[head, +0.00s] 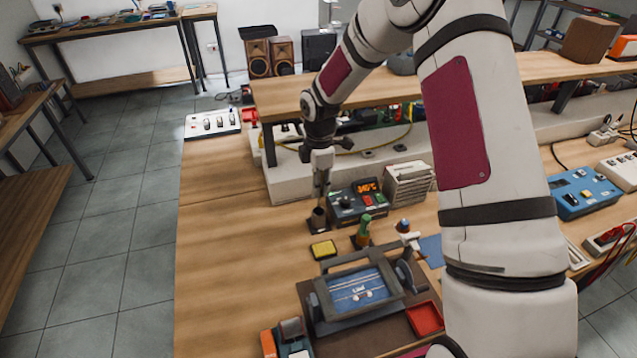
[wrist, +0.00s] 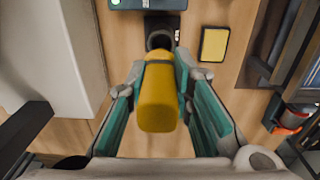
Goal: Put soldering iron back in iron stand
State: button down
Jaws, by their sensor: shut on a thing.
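The soldering iron (wrist: 158,98) shows in the wrist view as a thick yellow handle, seen nearly end-on. My gripper (wrist: 159,76) is shut on it, with a teal finger pad on each side. The iron stand (head: 318,220) is a small dark cup on a dark base on the bench. It also shows in the wrist view (wrist: 161,36), at the far end of the handle. In the head view my gripper (head: 321,188) points down just above the stand. The iron's tip is hidden, and I cannot tell how deep it sits in the cup.
A soldering station (head: 358,200) with a lit orange display stands right of the stand. A yellow sponge (head: 323,249) lies in front, with a green-topped bottle (head: 364,231) nearby. A framed board holder (head: 358,290) stands closer. A raised shelf (head: 400,92) runs behind. The bench's left side is clear.

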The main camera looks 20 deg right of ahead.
aim_at(319, 202)
jog(key=shift+f+b, duration=0.75)
jog(key=shift+f, duration=2.6)
jog(key=c, duration=1.3)
grip_release()
jog(key=o, duration=0.5)
jog(key=shift+o, duration=0.2)
jog(key=shift+r+p, duration=0.6)
jog(key=shift+r, duration=2.9)
